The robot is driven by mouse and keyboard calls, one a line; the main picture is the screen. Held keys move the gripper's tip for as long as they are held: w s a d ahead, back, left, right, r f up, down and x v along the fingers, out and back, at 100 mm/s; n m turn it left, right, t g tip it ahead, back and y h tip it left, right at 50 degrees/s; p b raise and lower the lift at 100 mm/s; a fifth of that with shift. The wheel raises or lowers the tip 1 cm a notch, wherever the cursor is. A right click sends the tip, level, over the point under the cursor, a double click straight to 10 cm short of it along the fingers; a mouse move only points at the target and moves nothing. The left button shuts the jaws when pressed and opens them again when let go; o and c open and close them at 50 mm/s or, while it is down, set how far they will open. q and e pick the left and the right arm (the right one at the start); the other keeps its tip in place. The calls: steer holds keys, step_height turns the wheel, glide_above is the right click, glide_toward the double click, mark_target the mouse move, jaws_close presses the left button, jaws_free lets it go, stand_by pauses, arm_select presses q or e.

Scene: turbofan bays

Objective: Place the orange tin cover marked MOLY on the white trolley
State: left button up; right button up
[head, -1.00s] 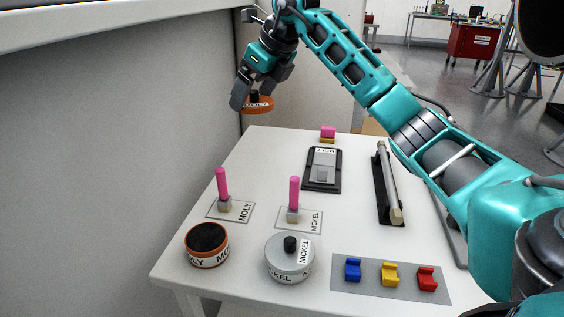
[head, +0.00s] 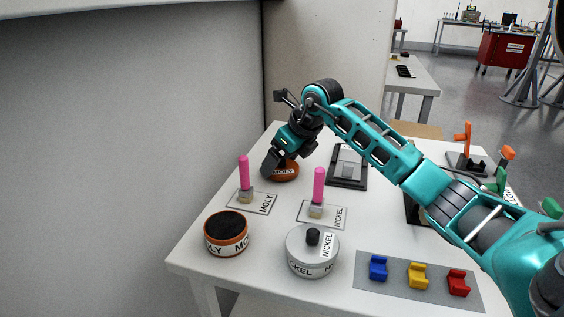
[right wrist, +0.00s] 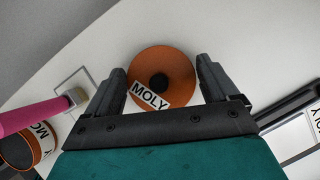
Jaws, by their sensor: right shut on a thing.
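The orange tin cover marked MOLY (head: 285,172) is at the far left part of the white trolley top (head: 215,200); wheels are out of view. I cannot tell whether it touches the top. My right gripper (head: 275,165) is shut on it. In the right wrist view the cover (right wrist: 176,66), with its dark knob, sits between the two fingers (right wrist: 162,82). The open orange MOLY tin (head: 226,235) stands at the near left corner with a dark inside. My left gripper is not in view.
A grey NICKEL tin (head: 313,252) with its cover on stands at the front. Pink-handled brushes (head: 244,180) (head: 318,192) stand on labelled plates. Blue, yellow and red blocks (head: 418,275) lie on a grey mat. A black-framed item (head: 347,166) lies right of the cover. A grey wall borders the left.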

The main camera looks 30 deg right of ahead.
mark_target(292, 170)
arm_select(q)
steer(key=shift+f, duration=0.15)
arm_select(e)
steer(key=shift+f, duration=0.3)
steer(key=shift+f, duration=0.1)
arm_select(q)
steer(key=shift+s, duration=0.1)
arm_select(e)
steer(key=o, duration=0.8)
steer(key=p+v, duration=0.1)
steer(key=v, duration=0.1)
steer(key=p+v, duration=0.1)
steer(key=v, duration=0.1)
steer(key=p+v, duration=0.2)
steer(key=shift+w+r, duration=0.15)
steer(key=shift+r, duration=0.2)
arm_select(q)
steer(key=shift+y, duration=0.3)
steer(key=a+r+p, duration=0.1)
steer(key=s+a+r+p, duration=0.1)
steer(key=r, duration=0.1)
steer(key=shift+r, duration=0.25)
arm_select(e)
steer(key=v, duration=0.6)
steer(key=shift+f, duration=0.1)
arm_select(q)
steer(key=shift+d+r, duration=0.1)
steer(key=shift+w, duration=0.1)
